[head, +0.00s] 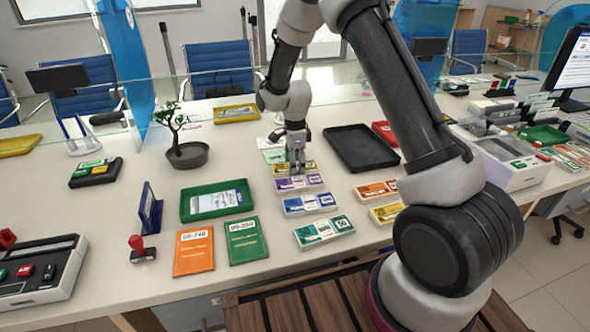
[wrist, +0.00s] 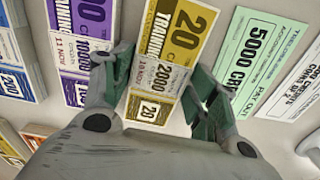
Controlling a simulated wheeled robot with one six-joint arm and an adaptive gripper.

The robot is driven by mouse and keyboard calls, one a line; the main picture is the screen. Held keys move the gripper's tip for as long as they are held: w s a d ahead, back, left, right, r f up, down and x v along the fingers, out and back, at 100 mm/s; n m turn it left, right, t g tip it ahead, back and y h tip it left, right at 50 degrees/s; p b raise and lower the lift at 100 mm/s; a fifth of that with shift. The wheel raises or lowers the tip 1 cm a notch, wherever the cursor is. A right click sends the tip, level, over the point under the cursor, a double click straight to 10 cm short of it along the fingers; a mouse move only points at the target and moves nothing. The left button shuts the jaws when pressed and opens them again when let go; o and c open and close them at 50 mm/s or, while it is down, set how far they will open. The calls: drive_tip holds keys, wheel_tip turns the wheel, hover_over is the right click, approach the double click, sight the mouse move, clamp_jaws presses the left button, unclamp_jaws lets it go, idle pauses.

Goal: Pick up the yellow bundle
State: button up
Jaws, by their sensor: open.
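A yellow bundle (wrist: 178,32), marked 20, lies between the two fingers of my gripper (wrist: 162,85) in the wrist view. My gripper is open, with one finger on each side of the bundle; I cannot tell whether they touch it. In the head view my gripper (head: 296,169) points down over the same yellow bundle (head: 280,169), at the back of a column of bundles, and hides part of it. Another yellow bundle (head: 386,213) lies at the right, partly behind my arm.
A purple bundle (head: 299,183) lies close in front of the yellow one, then a blue bundle (head: 309,204) and a green one (head: 323,231). A pale green slip (wrist: 262,62) lies beside it. A black tray (head: 360,148) stands to the right, an orange bundle (head: 376,190) nearer.

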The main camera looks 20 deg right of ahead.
drive_tip(key=c, duration=0.7)
wheel_tip(320, 180, up, 10)
